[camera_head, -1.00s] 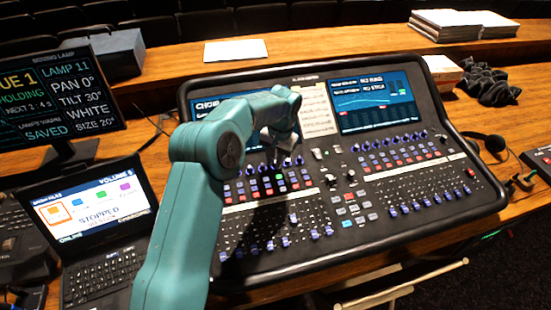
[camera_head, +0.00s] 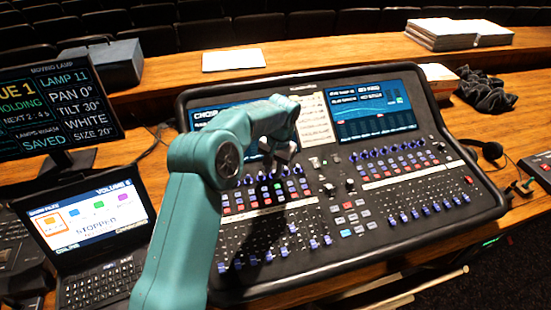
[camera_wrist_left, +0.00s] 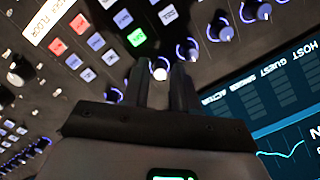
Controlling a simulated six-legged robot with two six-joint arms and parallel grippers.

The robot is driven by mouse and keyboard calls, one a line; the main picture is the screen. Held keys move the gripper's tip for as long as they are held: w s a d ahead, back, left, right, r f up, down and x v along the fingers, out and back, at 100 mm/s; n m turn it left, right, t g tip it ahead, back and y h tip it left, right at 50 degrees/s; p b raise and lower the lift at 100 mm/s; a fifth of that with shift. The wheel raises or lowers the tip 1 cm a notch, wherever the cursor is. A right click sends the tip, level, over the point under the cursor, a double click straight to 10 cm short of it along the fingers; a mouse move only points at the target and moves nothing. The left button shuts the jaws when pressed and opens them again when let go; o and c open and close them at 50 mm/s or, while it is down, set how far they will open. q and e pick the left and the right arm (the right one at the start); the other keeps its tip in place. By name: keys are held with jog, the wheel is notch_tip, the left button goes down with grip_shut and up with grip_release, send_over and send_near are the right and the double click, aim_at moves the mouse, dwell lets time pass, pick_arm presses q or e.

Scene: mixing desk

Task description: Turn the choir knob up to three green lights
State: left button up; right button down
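The mixing desk (camera_head: 330,290) fills the middle of the head view. Its left screen (camera_head: 205,116) reads "CHOIR", partly covered by my arm. My left gripper (camera_head: 281,152) is over the top knob row, below that screen. In the left wrist view, its two dark fingers (camera_wrist_left: 160,70) stand close on both sides of a pale-topped knob (camera_wrist_left: 160,72), which fills the narrow gap between them. I cannot read that knob's label. One button (camera_wrist_left: 137,37) beside it is lit green; its neighbours glow white, blue or red. My right gripper is not in view.
Other blue-ringed knobs (camera_wrist_left: 220,29) stand close to my fingers. A laptop (camera_head: 95,215) and a lamp monitor (camera_head: 55,105) are at the left. A headset (camera_head: 493,151) lies beside the desk's right edge. Papers (camera_head: 235,55) lie on the ledge behind.

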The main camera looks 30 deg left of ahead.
pick_arm(q)
notch_tip(320, 180, up, 16)
jog(key=d+p, duration=0.1)
jog(key=shift+w+d+f+p, duration=0.15)
jog(key=shift+w+d+p, duration=0.15)
jog(key=shift+w, duration=0.1)
jog(key=shift+w+f, duration=0.1)
